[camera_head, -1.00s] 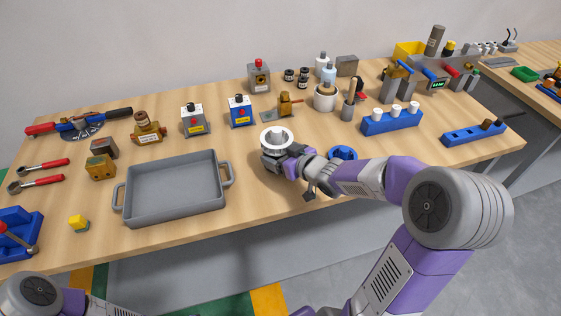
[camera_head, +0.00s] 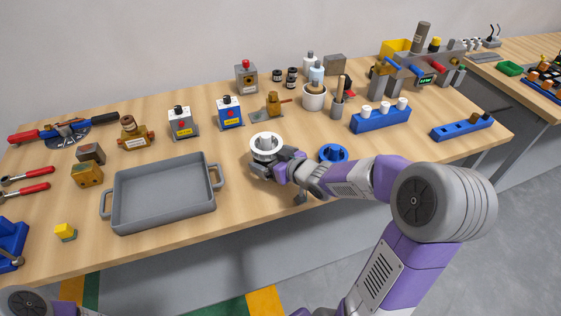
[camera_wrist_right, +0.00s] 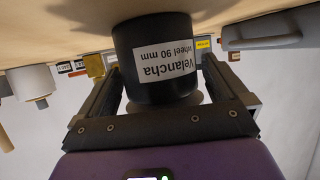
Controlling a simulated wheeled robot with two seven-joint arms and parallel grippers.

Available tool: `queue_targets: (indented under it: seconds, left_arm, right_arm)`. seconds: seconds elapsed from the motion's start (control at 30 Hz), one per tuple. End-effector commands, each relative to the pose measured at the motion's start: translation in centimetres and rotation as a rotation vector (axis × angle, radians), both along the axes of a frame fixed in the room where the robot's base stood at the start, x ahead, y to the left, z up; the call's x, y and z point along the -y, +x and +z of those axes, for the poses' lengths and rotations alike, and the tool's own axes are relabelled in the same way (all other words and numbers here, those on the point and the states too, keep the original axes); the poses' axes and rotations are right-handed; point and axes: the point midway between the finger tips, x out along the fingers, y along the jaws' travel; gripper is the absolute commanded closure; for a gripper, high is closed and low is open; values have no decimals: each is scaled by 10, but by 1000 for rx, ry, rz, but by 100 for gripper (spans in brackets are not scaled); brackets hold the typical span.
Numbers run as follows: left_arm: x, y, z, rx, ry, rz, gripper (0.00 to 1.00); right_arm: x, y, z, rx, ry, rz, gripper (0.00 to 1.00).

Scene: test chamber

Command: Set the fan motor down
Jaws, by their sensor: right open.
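The fan motor, as I take it, has a white ring-shaped top (camera_head: 265,147) in the head view, near the table's front edge, right of the grey tray. In the right wrist view its black cylindrical body (camera_wrist_right: 150,55) has a white label reading "Velancha wheel 90 mm", upside down in that picture. It seems to stand on the wooden table top. My right gripper (camera_head: 272,168) is low at its front right side. In the right wrist view the open gripper (camera_wrist_right: 168,80) has one finger on each side of the body, very close to it. My left gripper is out of view.
A grey tray (camera_head: 163,206) lies to the left and a blue ring-shaped part (camera_head: 333,153) just right, behind my right forearm. Bare table surrounds the motor.

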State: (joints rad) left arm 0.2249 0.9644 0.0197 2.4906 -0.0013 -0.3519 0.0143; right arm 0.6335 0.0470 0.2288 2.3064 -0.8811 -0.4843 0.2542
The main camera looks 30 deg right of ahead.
Motion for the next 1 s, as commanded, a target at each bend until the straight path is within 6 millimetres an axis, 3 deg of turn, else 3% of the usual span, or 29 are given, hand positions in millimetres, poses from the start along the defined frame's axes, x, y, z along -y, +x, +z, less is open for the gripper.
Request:
queue_targets:
  seconds: [0.4, 0.5, 0.7, 1.0]
  left_arm:
    - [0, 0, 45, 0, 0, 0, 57]
    - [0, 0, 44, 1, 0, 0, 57]
    - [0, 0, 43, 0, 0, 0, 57]
    - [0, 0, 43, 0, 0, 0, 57]
  right_arm:
    - [13, -78, 38, 1, -3, -3, 0]
    - [15, -92, 41, 4, -5, -2, 0]
    - [17, -107, 46, 2, -1, -1, 0]
    - [17, -110, 46, 1, -1, 0, 0]
